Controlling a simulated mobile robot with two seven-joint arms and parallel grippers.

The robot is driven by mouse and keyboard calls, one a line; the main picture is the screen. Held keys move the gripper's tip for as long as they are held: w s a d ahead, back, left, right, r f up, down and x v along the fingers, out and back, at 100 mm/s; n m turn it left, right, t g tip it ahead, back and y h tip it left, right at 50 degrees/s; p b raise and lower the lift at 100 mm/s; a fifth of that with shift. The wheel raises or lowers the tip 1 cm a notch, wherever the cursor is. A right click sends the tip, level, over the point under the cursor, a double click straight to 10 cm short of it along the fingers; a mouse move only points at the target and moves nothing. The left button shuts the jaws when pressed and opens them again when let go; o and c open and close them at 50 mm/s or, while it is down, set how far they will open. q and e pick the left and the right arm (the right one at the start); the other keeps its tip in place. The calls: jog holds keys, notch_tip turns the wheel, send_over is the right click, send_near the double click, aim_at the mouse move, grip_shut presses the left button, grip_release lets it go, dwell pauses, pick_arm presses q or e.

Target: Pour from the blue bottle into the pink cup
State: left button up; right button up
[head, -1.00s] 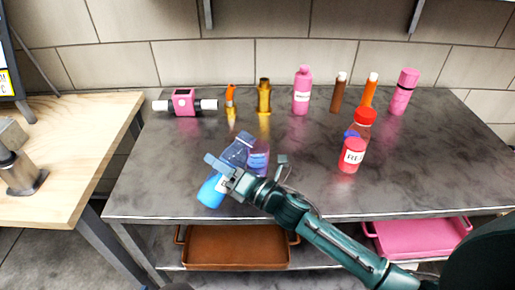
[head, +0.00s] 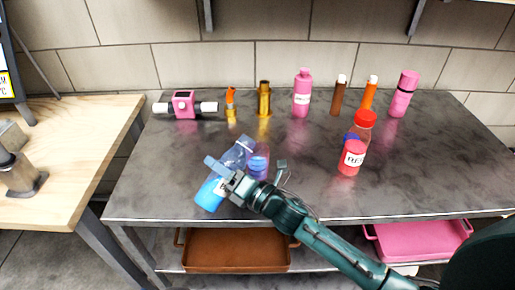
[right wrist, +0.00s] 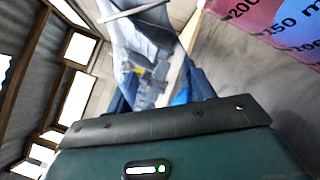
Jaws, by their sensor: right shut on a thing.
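The blue bottle (head: 209,194) is clear in its upper part and blue with a pale label in its lower part. It is tilted, its top leaning to the upper right beside the pink cup. My right gripper (head: 225,174) is shut on it and covers its middle. The pink cup (head: 258,166) stands upright on the grey table just right of the bottle, a bluish band showing in it. In the right wrist view the cup (right wrist: 285,22), with volume marks, is at the upper right. I cannot tell whether liquid is flowing. My left gripper is out of view.
A red bottle (head: 352,157) stands to the right on the grey table (head: 150,190). Several pink, brown, orange and gold items line the back, with a pink device (head: 184,104) at left. Brown (head: 235,255) and pink (head: 420,240) trays sit below. A wooden table (head: 80,130) is at left.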

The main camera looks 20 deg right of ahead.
aim_at(224, 159)
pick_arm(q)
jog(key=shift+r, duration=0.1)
pick_arm(e)
jog(key=shift+a+r+m, duration=0.15)
jog(key=shift+r+m, duration=0.15)
jog(key=shift+m, duration=0.5)
dwell(1.0)
pick_arm(q)
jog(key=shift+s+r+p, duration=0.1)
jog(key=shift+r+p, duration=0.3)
jog(key=shift+p, duration=0.5)
pick_arm(e)
jog(key=shift+s+a+r+m+t, duration=0.15)
jog(key=shift+r+m+t, duration=0.25)
jog(key=shift+r+m, duration=0.5)
dwell(0.8)
pick_arm(q)
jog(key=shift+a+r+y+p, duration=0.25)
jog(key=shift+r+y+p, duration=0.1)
jog(key=shift+p, duration=0.45)
pick_arm(e)
jog(key=shift+w+d+r+m+h, duration=0.2)
jog(key=shift+r+m, duration=0.1)
jog(key=shift+m, duration=0.25)
jog(key=shift+w+d+r+m+h, duration=0.1)
jog(key=shift+d+r+m, duration=0.15)
jog(key=shift+m, duration=0.3)
dwell(0.5)
